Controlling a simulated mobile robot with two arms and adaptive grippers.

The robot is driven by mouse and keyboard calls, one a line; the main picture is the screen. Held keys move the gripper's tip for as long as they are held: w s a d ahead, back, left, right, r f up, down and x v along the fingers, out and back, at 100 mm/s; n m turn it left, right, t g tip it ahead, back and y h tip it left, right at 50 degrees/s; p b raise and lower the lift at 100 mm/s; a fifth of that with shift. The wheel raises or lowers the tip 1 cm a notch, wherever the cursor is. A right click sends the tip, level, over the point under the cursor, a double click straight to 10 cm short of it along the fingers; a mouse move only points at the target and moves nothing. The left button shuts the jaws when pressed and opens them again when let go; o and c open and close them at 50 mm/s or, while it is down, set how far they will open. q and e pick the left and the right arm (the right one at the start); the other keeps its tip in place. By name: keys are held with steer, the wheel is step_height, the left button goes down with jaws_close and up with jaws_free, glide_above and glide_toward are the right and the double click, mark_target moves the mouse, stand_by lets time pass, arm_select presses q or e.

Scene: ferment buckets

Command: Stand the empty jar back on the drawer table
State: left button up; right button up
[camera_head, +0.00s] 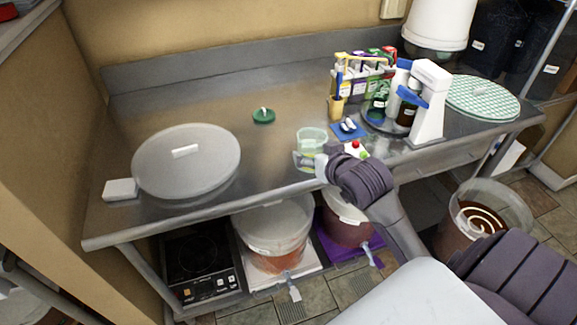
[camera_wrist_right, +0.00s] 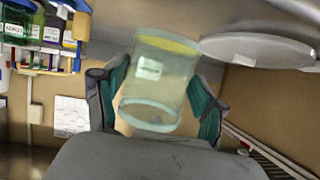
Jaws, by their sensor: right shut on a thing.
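The empty jar (camera_head: 313,135) is a clear, pale green cylinder, upright near the front middle of the metal drawer table (camera_head: 225,95) in the head view. My right gripper (camera_head: 312,160) is shut around its side. In the right wrist view, the jar (camera_wrist_right: 158,82) sits between the two fingers of the gripper (camera_wrist_right: 157,103), with a white label on its wall and a yellowish far end. I cannot tell whether its base touches the table. My left gripper is not in view.
A large round lid (camera_head: 205,165) lies on the left of the table, and a small green lid (camera_head: 263,116) behind the jar. A bottle rack (camera_head: 360,75), a blue pad (camera_head: 348,130) and a white device (camera_head: 430,100) stand right. The table's middle left is clear.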

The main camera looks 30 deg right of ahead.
mark_target(315, 137)
steer(key=w+d+r+b, duration=0.1)
steer(key=w+d+r, duration=0.1)
steer(key=d, duration=0.5)
steer(key=shift+t+h, duration=0.4)
steer(key=w+f, duration=0.1)
steer(key=w+a+f, duration=0.1)
steer(key=w+a, duration=0.1)
steer(key=w, duration=0.1)
steer(key=shift+a+f+p, duration=0.1)
steer(key=shift+f+p, duration=0.2)
steer(key=shift+f, duration=0.1)
steer(key=w+a+f, duration=0.2)
steer(key=w, duration=0.1)
steer(key=w+a+f, duration=0.1)
steer(key=w, duration=0.1)
steer(key=shift+a+f, duration=0.15)
steer(key=shift+f, duration=0.25)
steer(key=shift+w+a+f, duration=0.1)
steer(key=shift+w+f, duration=0.05)
steer(key=shift+w, duration=0.05)
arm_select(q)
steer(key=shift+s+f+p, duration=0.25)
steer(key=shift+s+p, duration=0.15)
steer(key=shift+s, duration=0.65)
arm_select(e)
steer(key=shift+f, duration=2.05)
steer(key=o, duration=1.5)
steer(key=shift+f, duration=0.15)
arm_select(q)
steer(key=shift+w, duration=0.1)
